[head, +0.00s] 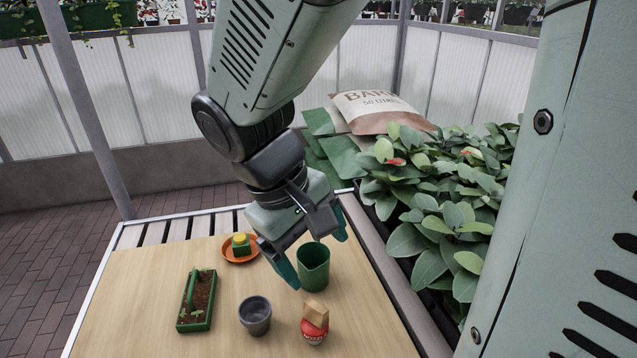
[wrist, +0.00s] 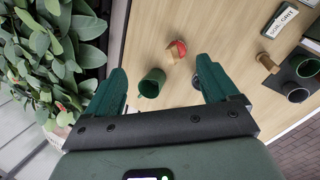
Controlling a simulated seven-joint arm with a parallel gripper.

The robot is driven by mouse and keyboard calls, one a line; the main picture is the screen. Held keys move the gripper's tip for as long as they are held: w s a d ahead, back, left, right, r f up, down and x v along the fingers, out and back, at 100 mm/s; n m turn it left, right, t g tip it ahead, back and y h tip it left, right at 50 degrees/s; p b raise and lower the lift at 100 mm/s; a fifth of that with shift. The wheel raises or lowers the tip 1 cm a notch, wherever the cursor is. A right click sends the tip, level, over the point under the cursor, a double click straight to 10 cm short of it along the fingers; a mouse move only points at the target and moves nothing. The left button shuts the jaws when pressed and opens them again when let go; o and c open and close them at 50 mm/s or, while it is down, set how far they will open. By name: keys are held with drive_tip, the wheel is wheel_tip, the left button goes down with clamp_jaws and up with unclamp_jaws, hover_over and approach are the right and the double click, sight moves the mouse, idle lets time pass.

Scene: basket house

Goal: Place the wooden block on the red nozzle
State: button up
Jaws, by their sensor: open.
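The wooden block (head: 316,313) rests on top of the red nozzle (head: 314,335), slightly turned, near the front of the table in the head view. In the wrist view the block (wrist: 170,57) and the red nozzle (wrist: 181,46) show together beyond the fingertips. My gripper (head: 318,262) is open and empty, above the table beside the green cup and behind the block. In the wrist view its two green fingers (wrist: 161,64) stand wide apart, with nothing held between them.
A green cup (head: 314,270) stands close to my fingers. A grey pot (head: 255,316), a green planter with soil (head: 195,304) and an orange saucer (head: 231,256) are on the left. Leafy plants (head: 430,210) border the table's right edge. The wrist view shows a dark tray (wrist: 284,75) with pots.

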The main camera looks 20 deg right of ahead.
drive_tip(key=s+d+r+m+t+y, duration=0.2)
drive_tip(key=s+r+m+t, duration=0.3)
drive_tip(key=r, duration=0.6)
drive_tip(key=shift+s+r+t+y, duration=0.2)
drive_tip(key=shift+s+t+y, duration=0.1)
drive_tip(key=shift+s+y, duration=0.65)
drive_tip(key=shift+d, duration=0.15)
drive_tip(key=m+g, duration=0.6)
drive_tip(key=m, duration=0.5)
hover_over(314, 308)
wheel_tip(314, 308, down, 26)
drive_tip(key=shift+m+h, duration=0.3)
drive_tip(key=shift+h, duration=0.15)
drive_tip(key=f, duration=0.6)
drive_tip(key=shift+w+f, duration=0.2)
drive_tip(key=shift+f, duration=0.1)
drive_tip(key=f, duration=0.5)
drive_tip(key=shift+s+f, duration=0.2)
drive_tip(key=shift+f, duration=0.1)
